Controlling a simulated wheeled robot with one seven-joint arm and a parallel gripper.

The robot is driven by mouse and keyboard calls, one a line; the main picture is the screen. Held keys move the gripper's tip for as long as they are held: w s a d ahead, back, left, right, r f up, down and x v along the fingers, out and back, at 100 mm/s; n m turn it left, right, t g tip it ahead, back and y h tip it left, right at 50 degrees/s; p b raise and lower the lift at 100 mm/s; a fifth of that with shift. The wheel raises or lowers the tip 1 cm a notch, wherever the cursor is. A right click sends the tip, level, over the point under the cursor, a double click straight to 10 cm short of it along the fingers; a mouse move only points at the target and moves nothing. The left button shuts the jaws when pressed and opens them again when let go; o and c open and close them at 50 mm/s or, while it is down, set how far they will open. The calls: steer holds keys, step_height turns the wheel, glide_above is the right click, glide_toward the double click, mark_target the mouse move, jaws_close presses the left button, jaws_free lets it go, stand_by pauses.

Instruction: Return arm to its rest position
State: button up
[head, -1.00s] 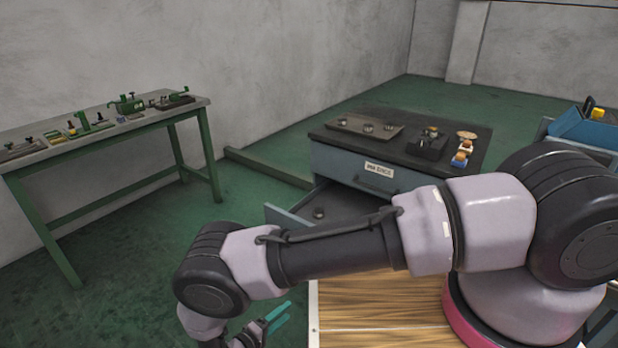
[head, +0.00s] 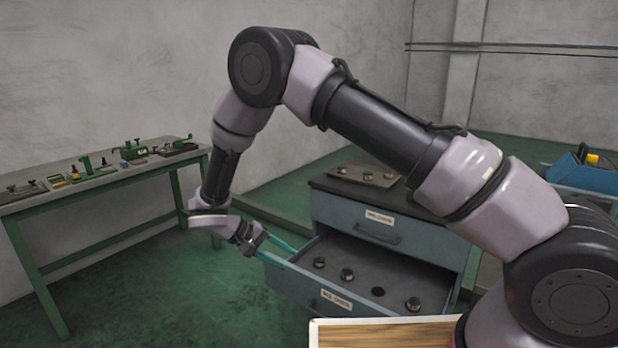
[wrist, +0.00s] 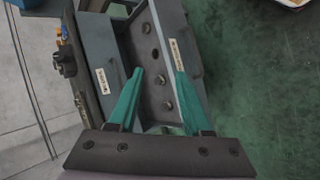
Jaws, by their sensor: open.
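My gripper (head: 280,250) is at the end of my bent arm in the head view, left of the blue-grey cabinet (head: 395,240) and close to its open drawer (head: 335,308). In the wrist view, my gripper (wrist: 160,85) has its two teal fingers spread apart with nothing between them. The drawer (wrist: 150,25) shows beyond and between the fingers. It holds several round metal pieces. I cannot tell whether the fingers touch the drawer. My arm's elbow is raised high, and the upper link hides part of the cabinet top.
A green-legged workbench (head: 100,185) with small tools stands along the left wall. A metal tray (head: 362,175) lies on the cabinet top. A blue bin (head: 585,170) is at the far right. A wooden board (head: 385,333) is at the front. Green floor between bench and drawer is clear.

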steer(key=w+d+r+m+g+y, duration=0.1)
steer(key=d+r+m+y, duration=0.1)
steer(key=d+r, duration=0.55)
steer(key=d+r+m+y, duration=0.1)
steer(key=d+r+y, duration=0.3)
steer(key=r, duration=0.7)
steer(key=w+d+r+m+g+y, duration=0.1)
steer(key=d+r+m, duration=0.1)
steer(key=d+r, duration=0.65)
steer(key=s+d+r+m+t+y, duration=0.3)
steer(key=s+d+r+t, duration=0.3)
steer(key=s+d+r, duration=0.6)
steer(key=s+r+y, duration=0.1)
steer(key=s+r, duration=0.1)
steer(key=s, duration=0.1)
steer(key=shift+t, duration=0.3)
